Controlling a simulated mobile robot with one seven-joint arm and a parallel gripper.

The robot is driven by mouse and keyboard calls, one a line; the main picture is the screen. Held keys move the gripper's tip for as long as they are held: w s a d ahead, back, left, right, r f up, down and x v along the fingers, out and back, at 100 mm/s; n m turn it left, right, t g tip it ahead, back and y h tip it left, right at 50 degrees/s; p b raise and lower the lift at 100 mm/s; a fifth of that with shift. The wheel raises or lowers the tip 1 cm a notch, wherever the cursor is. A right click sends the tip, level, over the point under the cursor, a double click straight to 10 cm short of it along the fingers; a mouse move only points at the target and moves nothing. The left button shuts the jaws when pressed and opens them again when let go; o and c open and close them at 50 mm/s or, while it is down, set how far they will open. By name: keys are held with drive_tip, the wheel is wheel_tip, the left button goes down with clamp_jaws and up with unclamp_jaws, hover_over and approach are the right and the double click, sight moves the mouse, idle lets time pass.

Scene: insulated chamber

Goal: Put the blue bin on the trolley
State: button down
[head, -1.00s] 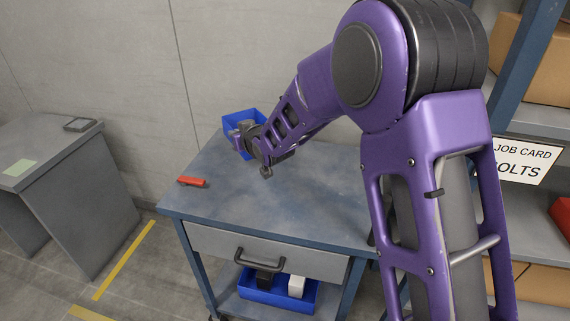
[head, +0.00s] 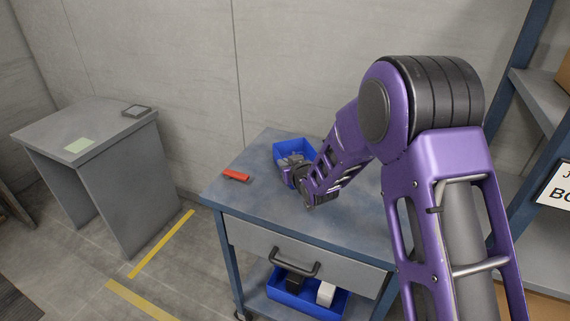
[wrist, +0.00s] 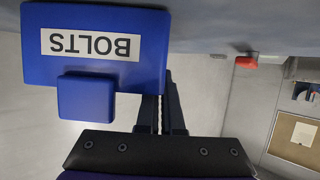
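The blue bin (head: 293,149) is at the back left of the trolley top (head: 350,218) in the head view. It looks upright and low over the top; I cannot tell whether it touches. In the wrist view the bin (wrist: 150,75) appears upside down, with a white BOLTS label and a blue tab. My gripper (wrist: 162,112) is at the bin's side edge, its fingers close together with the bin's wall apparently between them. In the head view my gripper (head: 290,172) partly hides the bin. Grey shapes in the bin are unclear.
A red object (head: 236,175) lies near the trolley's left edge. Another blue bin (head: 330,306) with a black and a white item sits on the lower shelf, below the drawer (head: 345,268). A grey desk (head: 100,145) stands left, a shelf rack (head: 540,100) right. The trolley's front is clear.

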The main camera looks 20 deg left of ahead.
drive_tip(key=shift+f, duration=0.1)
drive_tip(key=c, duration=1.5)
unclamp_jaws()
drive_tip(key=o, duration=0.4)
drive_tip(key=shift+o, duration=0.2)
drive_tip(key=shift+s+d+r, duration=0.2)
drive_tip(key=shift+r, duration=0.05)
drive_tip(key=v, duration=1.1)
drive_tip(key=shift+s+d+r+p, duration=0.15)
drive_tip(key=shift+p, duration=0.15)
